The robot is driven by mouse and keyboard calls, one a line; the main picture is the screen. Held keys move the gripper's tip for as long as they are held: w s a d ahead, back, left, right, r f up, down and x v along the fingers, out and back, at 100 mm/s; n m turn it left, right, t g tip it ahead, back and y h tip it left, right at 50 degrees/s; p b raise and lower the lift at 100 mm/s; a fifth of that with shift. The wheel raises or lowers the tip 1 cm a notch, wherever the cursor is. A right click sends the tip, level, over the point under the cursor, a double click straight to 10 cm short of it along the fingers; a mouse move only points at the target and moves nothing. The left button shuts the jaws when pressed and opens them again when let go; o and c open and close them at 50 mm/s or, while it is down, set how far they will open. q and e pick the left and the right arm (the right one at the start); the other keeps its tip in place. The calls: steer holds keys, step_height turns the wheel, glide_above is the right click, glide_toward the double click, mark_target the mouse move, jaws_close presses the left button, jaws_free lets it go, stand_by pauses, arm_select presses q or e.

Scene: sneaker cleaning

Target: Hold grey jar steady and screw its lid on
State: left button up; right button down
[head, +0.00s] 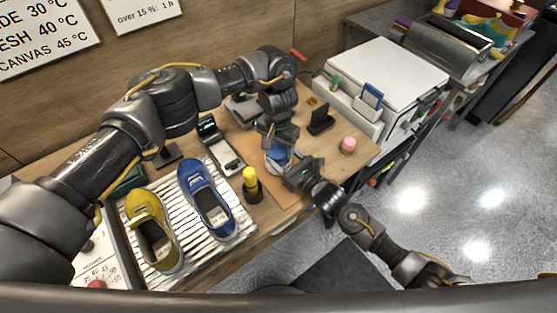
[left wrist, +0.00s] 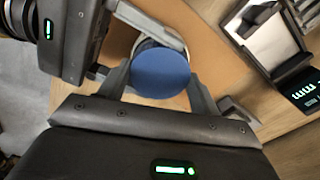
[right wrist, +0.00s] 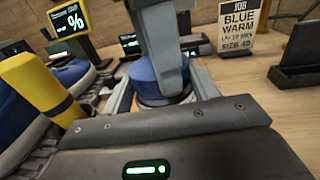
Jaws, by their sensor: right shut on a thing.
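The blue lid (left wrist: 160,62) sits between the fingers of my left gripper (left wrist: 158,88), which comes down from above. The fingers stand at the lid's sides, with no clear squeeze on it. In the right wrist view the lid (right wrist: 143,76) sits at the top of the grey jar (right wrist: 160,101), mostly hidden behind my left gripper. Whether the lid is threaded on cannot be told. My right gripper (right wrist: 165,95) is shut on the jar from the side. In the head view the lid (head: 279,151) shows between both grippers, near the table's front edge.
A blue shoe (head: 207,200) and a yellow shoe (head: 152,232) lie on a striped mat (head: 190,245). A yellow-topped bottle (head: 250,182) stands close left of the jar. A pink jar (head: 348,145) and a dark stand (head: 320,120) are to the right. A job sign (right wrist: 238,27) stands behind.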

arm_select(q)
steer(key=c, duration=0.4)
steer(key=shift+o, duration=0.4)
steer(key=m, duration=0.4)
steer(key=shift+d, duration=0.1)
steer(key=shift+c, duration=0.2)
steer(key=shift+s, duration=0.1)
steer(key=o, duration=1.1)
steer(key=shift+d, duration=0.1)
steer(key=shift+r, duration=2.25)
